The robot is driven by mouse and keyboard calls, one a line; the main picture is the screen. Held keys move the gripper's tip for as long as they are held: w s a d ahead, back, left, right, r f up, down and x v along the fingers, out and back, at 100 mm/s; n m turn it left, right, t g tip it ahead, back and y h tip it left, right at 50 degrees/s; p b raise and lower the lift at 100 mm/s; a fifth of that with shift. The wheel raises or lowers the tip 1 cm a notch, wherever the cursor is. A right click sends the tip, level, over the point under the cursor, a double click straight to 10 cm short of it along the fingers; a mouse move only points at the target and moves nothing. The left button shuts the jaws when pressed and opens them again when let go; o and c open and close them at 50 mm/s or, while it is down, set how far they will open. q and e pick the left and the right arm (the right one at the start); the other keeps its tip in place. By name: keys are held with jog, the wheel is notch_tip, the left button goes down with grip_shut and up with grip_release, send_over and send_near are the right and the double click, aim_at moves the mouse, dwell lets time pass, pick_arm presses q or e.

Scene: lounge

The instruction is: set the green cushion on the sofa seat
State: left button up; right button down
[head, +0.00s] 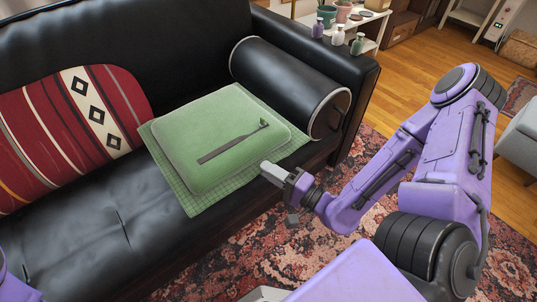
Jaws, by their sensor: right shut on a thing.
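The green cushion (218,120) is a flat, rounded square with a dark grey strap on top. It lies flat over a green checked cloth (191,204) on the black sofa seat (85,238). I cannot tell whether it rests fully on the cloth or sits just above it. My right gripper (268,168) is at the cushion's near right edge, shut on it. The fingers hide the grip point and part of the cloth's edge. My left gripper is not in view; only a bit of purple arm shows at the left edge.
A red striped pillow (62,125) leans on the backrest at left. A black bolster (285,82) lies behind and right of the cushion, by the armrest (325,62). The front left seat is clear.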

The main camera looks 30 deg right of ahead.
jog(key=w+d+f+b, duration=0.4)
jog(key=w+f+b, duration=0.2)
jog(key=f+b, duration=0.3)
jog(key=shift+w+f, duration=0.2)
jog(key=shift+f, duration=0.4)
jog(key=c, duration=1.4)
grip_release()
jog(key=shift+o, duration=1)
jog(key=shift+r, duration=0.1)
